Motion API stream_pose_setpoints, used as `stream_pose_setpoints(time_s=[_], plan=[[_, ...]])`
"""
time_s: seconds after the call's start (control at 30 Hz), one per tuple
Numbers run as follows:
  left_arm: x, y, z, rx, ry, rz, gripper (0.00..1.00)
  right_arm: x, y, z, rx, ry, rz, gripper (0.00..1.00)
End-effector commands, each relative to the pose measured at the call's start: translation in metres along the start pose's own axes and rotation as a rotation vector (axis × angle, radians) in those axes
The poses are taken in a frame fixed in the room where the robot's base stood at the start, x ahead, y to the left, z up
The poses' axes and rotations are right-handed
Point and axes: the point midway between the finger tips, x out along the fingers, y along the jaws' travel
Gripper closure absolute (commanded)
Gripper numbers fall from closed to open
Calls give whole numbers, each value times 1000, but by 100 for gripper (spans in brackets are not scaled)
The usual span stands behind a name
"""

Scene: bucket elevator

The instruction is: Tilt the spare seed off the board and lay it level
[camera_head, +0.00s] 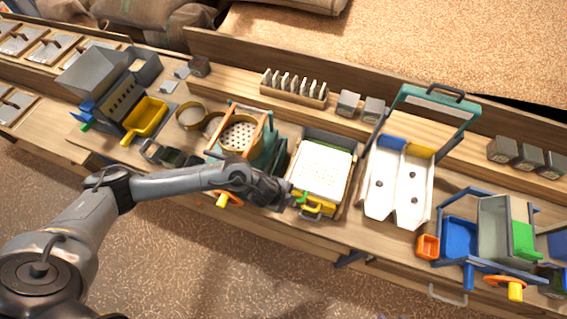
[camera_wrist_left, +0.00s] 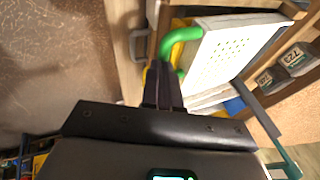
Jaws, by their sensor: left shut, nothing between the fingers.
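The white board (camera_head: 322,165) with rows of small dark dots lies in a wooden-sided box right of my left gripper. The board also shows in the left wrist view (camera_wrist_left: 235,48), with a green handle (camera_wrist_left: 180,40) at its near edge. The handle also shows in the head view (camera_head: 301,198). A single spare seed is too small to tell from the dots. My left gripper (camera_head: 288,197) is shut and empty, its fingertips (camera_wrist_left: 163,68) close beside the handle; I cannot tell whether they touch it. My right gripper is not in view.
A yellow tray part (camera_head: 318,205) and grey pull handle (camera_head: 311,217) sit at the box's front. A perforated round sieve (camera_head: 240,134) stands left. A white two-channel chute (camera_head: 397,185) stands right. Small grey labelled boxes (camera_head: 347,103) line the ledge behind.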

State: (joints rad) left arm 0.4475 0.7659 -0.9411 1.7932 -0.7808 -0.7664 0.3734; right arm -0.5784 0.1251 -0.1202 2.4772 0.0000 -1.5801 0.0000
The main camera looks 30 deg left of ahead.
Motion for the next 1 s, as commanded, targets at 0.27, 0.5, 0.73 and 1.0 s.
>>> stream_pose_setpoints(time_s=[0.27, 0.5, 0.73, 1.0], plan=[[22, 11, -2, 11, 6, 6, 100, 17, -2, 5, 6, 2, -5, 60], [25, 13, -1, 12, 6, 8, 100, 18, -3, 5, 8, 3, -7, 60], [26, 14, 0, 12, 4, 10, 100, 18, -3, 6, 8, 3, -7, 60], [20, 13, -1, 12, 2, 11, 100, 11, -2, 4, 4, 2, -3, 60]])
